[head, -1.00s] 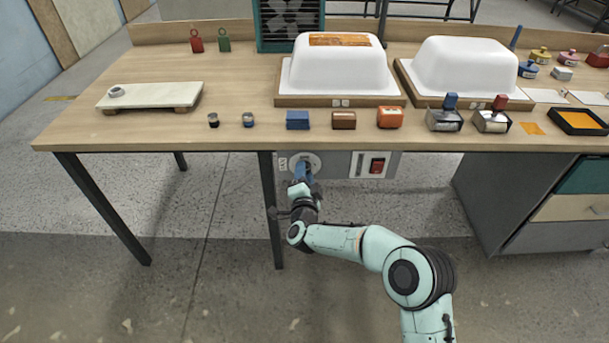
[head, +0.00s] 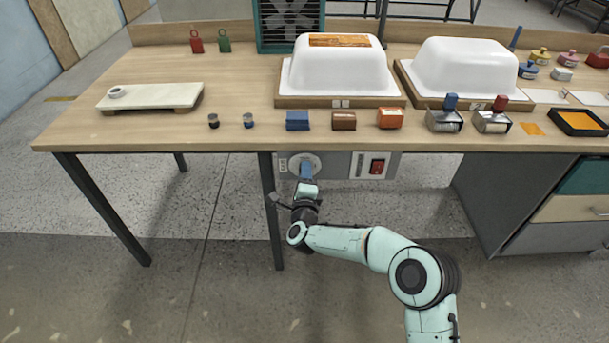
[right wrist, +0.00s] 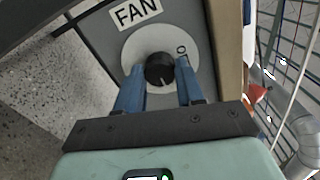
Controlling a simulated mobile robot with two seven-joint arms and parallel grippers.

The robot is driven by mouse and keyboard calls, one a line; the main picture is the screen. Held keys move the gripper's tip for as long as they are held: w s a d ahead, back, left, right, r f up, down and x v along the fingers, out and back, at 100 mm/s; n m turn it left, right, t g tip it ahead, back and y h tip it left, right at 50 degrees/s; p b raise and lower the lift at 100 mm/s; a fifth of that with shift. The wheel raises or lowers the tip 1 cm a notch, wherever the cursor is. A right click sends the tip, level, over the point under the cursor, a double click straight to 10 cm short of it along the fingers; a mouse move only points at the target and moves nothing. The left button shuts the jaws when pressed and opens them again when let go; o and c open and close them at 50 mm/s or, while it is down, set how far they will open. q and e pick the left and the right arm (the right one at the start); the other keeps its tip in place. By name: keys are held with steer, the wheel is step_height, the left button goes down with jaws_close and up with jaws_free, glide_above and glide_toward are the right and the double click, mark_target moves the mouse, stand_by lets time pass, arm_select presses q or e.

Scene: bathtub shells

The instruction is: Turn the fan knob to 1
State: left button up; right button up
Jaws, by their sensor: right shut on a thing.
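The fan knob (right wrist: 158,69) is a small black round knob on a pale round dial (right wrist: 133,47), beside a white FAN label (right wrist: 137,13). A black 0 shows on the dial at the right of the knob in the right wrist view; I cannot make out a 1. A short pale mark shows on the knob's lower edge. My right gripper (head: 306,166) is shut on the knob, with one blue finger on each side. In the head view the fingers cover the knob. My left gripper is not in view.
The grey panel (head: 340,173) under the table's front edge also carries a red switch (head: 377,166) at the right. The fan (head: 290,20) stands at the table's back. Two white tub shells (head: 340,70) and several small items stand on the table (head: 240,85) above.

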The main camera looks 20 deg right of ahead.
steer(key=shift+a, duration=0.1)
stand_by(0.4)
steer(key=o, duration=1)
steer(key=shift+o, duration=0.2)
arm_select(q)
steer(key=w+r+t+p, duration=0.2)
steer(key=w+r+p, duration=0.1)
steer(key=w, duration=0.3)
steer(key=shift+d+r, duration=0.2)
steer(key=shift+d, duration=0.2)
arm_select(e)
steer(key=v, duration=1.3)
steer(key=shift+s, duration=0.25)
